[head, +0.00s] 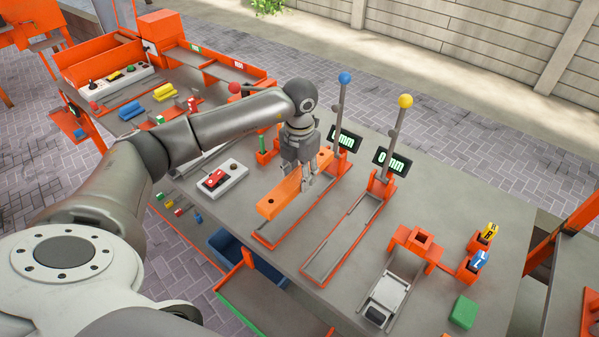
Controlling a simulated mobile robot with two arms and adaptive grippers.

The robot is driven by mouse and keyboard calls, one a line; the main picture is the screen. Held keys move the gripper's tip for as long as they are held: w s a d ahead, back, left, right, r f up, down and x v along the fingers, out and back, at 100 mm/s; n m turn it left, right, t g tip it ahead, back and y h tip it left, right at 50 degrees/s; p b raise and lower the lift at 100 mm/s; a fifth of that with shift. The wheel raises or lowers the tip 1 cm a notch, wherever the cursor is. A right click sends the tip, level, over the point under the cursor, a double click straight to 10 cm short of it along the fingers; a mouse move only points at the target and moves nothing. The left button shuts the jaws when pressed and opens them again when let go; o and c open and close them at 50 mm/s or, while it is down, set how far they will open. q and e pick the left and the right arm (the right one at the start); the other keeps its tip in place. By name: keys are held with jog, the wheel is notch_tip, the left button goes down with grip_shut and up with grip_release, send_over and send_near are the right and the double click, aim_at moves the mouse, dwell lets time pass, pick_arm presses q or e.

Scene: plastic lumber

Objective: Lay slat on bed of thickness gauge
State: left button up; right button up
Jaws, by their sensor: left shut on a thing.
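An orange slat (284,195) with dark holes is held in my left gripper (308,184), which is shut on it near its middle. The slat lies lengthwise over the left thickness gauge, whose bed has an orange frame (268,243) and a lever with a blue ball (345,78). The slat appears raised above this bed; the exact gap is hard to tell. A second gauge bed (325,262), with a yellow-ball lever (405,101) and a display (395,163), stands to the right and is empty. My right gripper is not in view.
A grey control box with a red switch (217,179) sits left of the slat. An orange holder (416,243), a grey device (386,299), yellow and blue stamps (480,260) and a green block (463,312) occupy the table's right part. An orange sorting station (150,80) stands behind left.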

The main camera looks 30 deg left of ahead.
aim_at(299, 202)
pick_arm(q)
notch_tip(299, 202, down, 6)
jog(key=b, duration=0.4)
jog(key=shift+f, duration=0.2)
jog(key=shift+f+b, duration=0.25)
jog(key=shift+b, duration=0.05)
jog(key=shift+f+b, duration=0.35)
jog(key=shift+f, duration=0.15)
jog(key=o, duration=1.3)
notch_tip(299, 202, up, 12)
jog(key=shift+r, duration=0.1)
